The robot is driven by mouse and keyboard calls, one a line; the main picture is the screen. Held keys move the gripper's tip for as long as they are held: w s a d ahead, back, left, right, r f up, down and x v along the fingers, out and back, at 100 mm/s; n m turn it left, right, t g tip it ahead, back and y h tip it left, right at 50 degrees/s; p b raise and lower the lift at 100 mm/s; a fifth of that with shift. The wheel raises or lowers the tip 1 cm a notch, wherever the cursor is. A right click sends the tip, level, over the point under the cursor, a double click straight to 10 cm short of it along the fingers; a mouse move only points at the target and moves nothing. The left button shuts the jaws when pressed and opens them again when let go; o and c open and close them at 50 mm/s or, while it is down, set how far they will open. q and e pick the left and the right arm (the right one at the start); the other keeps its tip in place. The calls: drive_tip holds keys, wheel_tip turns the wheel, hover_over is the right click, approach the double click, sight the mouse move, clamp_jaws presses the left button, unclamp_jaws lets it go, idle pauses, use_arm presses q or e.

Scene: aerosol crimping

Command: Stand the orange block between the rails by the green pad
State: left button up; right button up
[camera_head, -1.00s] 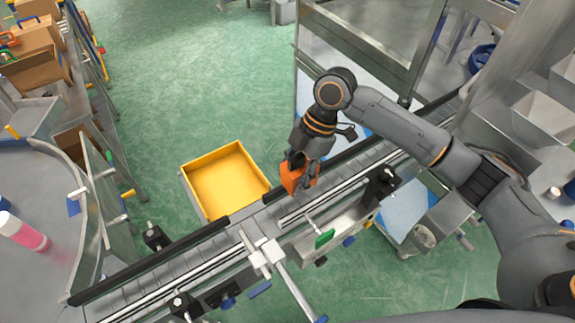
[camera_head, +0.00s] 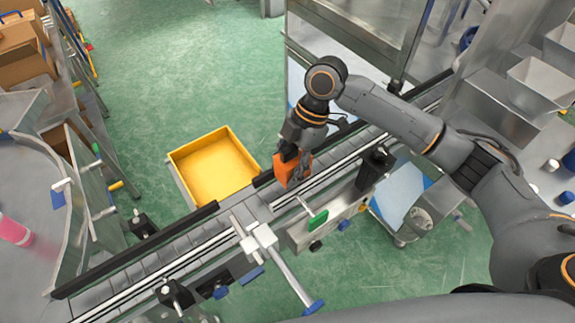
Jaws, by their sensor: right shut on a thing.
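The orange block (camera_head: 283,170) is in the jaws of my right gripper (camera_head: 296,168), over the far side of the conveyor between the rails. I cannot tell whether its base touches the belt. The gripper hides part of its right side. The green pad (camera_head: 317,220) is on the near side of the conveyor, at the end of a rod, below and right of the block. The dark far rail (camera_head: 150,243) and the pale near rail (camera_head: 190,262) run diagonally along the belt (camera_head: 165,252). My left gripper is out of view.
A yellow tray (camera_head: 214,167) stands beyond the conveyor. A white clamp with a rod (camera_head: 260,240) crosses the belt left of the pad. A black bracket (camera_head: 376,165) rises at the near rail. The belt at lower left is clear.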

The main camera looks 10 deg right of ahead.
drive_tip(key=o, duration=1.4)
drive_tip(key=shift+o, duration=0.2)
drive_tip(key=v, duration=1.2)
